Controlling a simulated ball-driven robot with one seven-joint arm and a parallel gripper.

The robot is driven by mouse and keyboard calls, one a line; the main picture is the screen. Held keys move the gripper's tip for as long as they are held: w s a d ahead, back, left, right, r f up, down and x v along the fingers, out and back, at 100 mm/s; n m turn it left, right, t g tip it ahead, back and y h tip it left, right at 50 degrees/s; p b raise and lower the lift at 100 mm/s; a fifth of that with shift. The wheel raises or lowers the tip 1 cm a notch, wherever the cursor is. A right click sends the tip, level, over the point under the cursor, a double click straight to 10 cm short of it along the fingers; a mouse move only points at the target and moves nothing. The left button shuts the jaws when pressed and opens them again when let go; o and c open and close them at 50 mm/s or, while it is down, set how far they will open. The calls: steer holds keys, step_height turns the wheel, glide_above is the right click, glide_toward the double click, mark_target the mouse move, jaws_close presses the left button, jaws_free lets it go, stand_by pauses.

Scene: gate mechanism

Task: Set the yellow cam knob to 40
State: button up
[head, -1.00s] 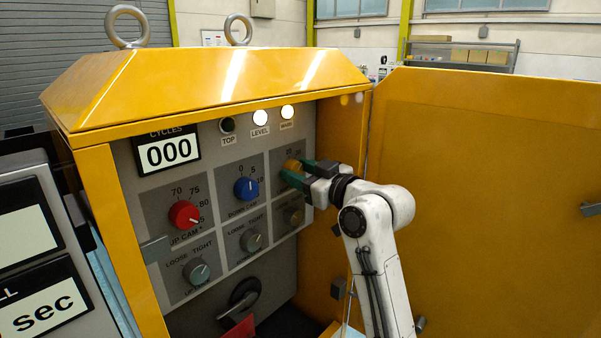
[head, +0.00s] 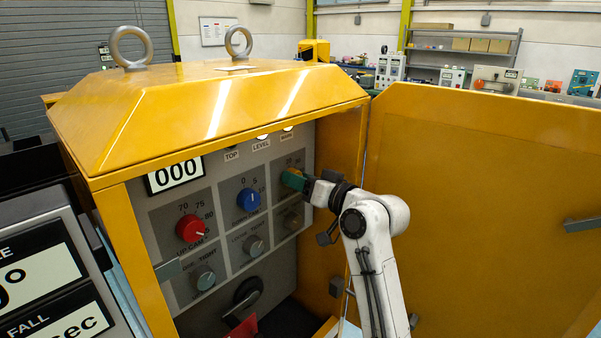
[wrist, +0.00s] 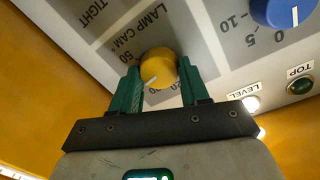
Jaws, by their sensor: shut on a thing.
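The yellow cam knob (wrist: 158,66) sits on the grey panel in the wrist view, under the upside-down label LAMP CAM. Its scale shows 50 on one side and 20 on the other; the numbers between are partly hidden. A short white mark shows on the knob's near side, but I cannot read its exact setting. My gripper (wrist: 160,80) has its green fingers on both sides of the knob, shut on it. In the head view my gripper (head: 292,180) is at the panel's upper right, and its fingers hide most of the knob.
A blue knob (head: 248,200) and a red knob (head: 190,229) are left of my gripper, with grey knobs (head: 253,245) below. The open yellow door (head: 480,220) stands right of my arm. The cabinet's sloped roof (head: 210,105) overhangs the panel.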

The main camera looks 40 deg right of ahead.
steer(key=shift+r+m+p, duration=0.1)
steer(key=shift+m+p, duration=0.45)
steer(key=shift+m, duration=0.25)
steer(key=o, duration=1.1)
steer(key=shift+c, duration=0.2)
steer(key=s+b, duration=0.2)
steer(key=s, duration=0.8)
steer(key=shift+s+r, duration=0.15)
steer(key=shift+s, duration=0.25)
